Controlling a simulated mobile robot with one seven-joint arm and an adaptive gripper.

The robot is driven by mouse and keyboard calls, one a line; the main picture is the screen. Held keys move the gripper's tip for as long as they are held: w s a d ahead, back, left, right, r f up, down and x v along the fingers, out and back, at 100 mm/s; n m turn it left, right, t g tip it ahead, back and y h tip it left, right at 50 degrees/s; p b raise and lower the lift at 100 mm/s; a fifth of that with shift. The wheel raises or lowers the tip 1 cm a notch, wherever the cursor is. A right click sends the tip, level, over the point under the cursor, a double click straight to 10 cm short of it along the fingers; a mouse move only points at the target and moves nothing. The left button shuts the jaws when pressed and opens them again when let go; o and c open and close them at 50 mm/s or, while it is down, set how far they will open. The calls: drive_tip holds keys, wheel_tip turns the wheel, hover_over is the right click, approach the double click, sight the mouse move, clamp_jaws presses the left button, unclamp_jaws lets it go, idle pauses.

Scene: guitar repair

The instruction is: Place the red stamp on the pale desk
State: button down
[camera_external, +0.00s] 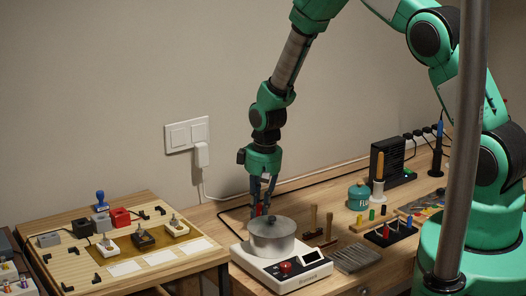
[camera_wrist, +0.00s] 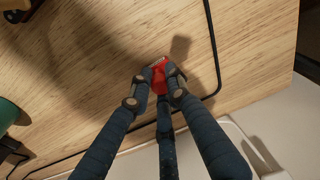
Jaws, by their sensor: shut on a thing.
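My gripper (camera_external: 262,208) is over the long wooden workbench, behind the scale with the metal pot. Its fingers are closed on the red stamp (camera_external: 259,211), which is largely hidden by them in the outside view. In the wrist view, the red stamp (camera_wrist: 159,78) shows between the fingertips (camera_wrist: 160,82), close over the wood. I cannot tell whether it touches the surface. A separate pale wooden desk (camera_external: 72,262) stands at the left, with a blue stamp (camera_external: 100,201) and a red block (camera_external: 120,217) on it.
The metal pot (camera_external: 272,238) on the white scale (camera_external: 285,270) stands just in front of my gripper. A black cable (camera_wrist: 213,60) runs along the bench beside it. Brushes, a teal tin (camera_external: 359,196) and a black rack (camera_external: 391,232) are to the right.

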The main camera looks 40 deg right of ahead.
drive_tip(key=shift+f, duration=0.15)
drive_tip(key=c, duration=1.6)
unclamp_jaws()
drive_tip(key=shift+c, duration=0.2)
wheel_tip(320, 180, up, 12)
drive_tip(key=s+p, duration=0.1)
drive_tip(key=shift+s+d, duration=0.15)
drive_tip(key=shift+d, duration=0.05)
drive_tip(key=shift+r, duration=0.25)
